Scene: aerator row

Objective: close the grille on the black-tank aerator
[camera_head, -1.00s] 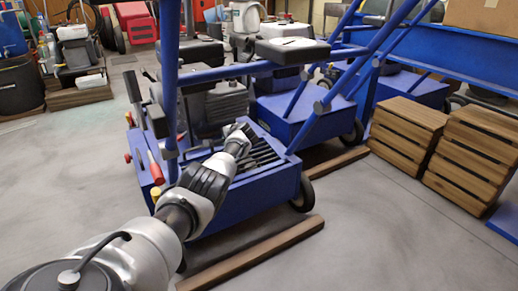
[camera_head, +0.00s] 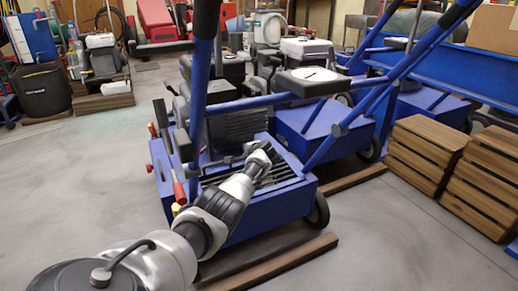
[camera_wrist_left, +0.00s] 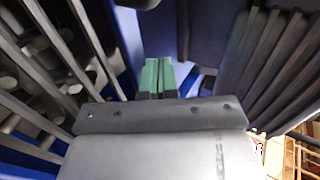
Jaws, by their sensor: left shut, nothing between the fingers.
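The nearest blue aerator (camera_head: 250,215) stands in front of me, with a black tank (camera_head: 205,68) over its dark engine. Its dark slatted grille (camera_head: 285,172) shows at the top of the blue body, partly hidden by my left arm. My left gripper (camera_head: 264,156) is at the slats. In the left wrist view its green fingertips (camera_wrist_left: 158,76) are together with nothing between them. Slatted bars (camera_wrist_left: 275,65) are on the right there, and more bars with rounded grey parts behind them (camera_wrist_left: 35,80) are on the left. I cannot tell the grille's exact angle or whether the fingers touch it. My right gripper is not in view.
The aerator's blue handle frame (camera_head: 255,104) rises around my arm. Another aerator (camera_head: 320,125) with a white tank (camera_head: 306,48) stands behind. Wooden crates (camera_head: 425,152) are at the right. Wooden planks (camera_head: 285,258) lie on the floor. Open floor lies left.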

